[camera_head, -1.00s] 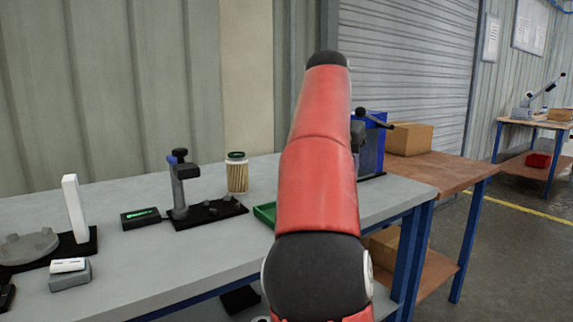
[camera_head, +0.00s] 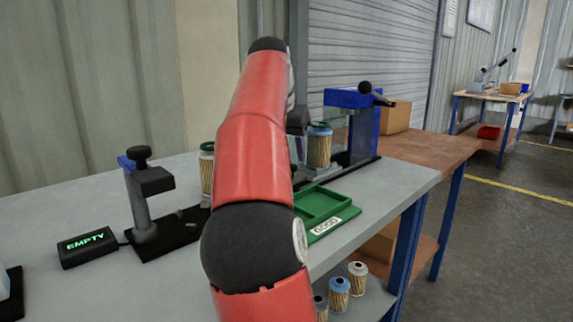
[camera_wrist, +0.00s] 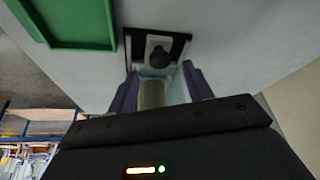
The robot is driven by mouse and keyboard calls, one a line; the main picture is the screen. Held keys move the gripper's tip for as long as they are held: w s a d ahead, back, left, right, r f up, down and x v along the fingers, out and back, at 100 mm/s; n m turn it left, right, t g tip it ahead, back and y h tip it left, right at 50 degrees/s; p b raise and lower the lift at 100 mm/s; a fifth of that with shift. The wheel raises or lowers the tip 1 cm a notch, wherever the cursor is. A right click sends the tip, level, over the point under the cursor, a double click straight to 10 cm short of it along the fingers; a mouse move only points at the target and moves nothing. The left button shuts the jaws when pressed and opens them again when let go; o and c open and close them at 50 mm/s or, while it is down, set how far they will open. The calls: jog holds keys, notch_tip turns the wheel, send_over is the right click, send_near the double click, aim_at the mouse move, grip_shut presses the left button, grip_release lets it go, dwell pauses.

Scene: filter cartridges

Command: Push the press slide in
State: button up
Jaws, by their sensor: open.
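The press (camera_head: 366,130) is a blue frame on a dark base at the right of the bench, with a black-knobbed lever. A blue-capped pleated cartridge (camera_head: 319,147) shows upright just left of the press frame. In the wrist view my gripper (camera_wrist: 160,72) is open. A tan, pleated-looking surface (camera_wrist: 151,93) shows between its fingers; contact cannot be told. Just beyond the fingertips is a dark round part (camera_wrist: 158,56) within a black-edged pale square; I cannot tell if it is the slide.
A green tray (camera_head: 349,212) labelled GOOD sits in front of the press. A stand (camera_head: 141,205) and a display reading EMPTY (camera_head: 87,248) are at left. A dark-capped cartridge (camera_head: 206,170) is partly behind my arm. Several cartridges sit on the lower shelf; a cardboard box (camera_head: 396,117) is behind.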

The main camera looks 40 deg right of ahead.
jog(key=shift+b+x, duration=0.35)
jog(key=shift+x, duration=1.45)
grip_shut()
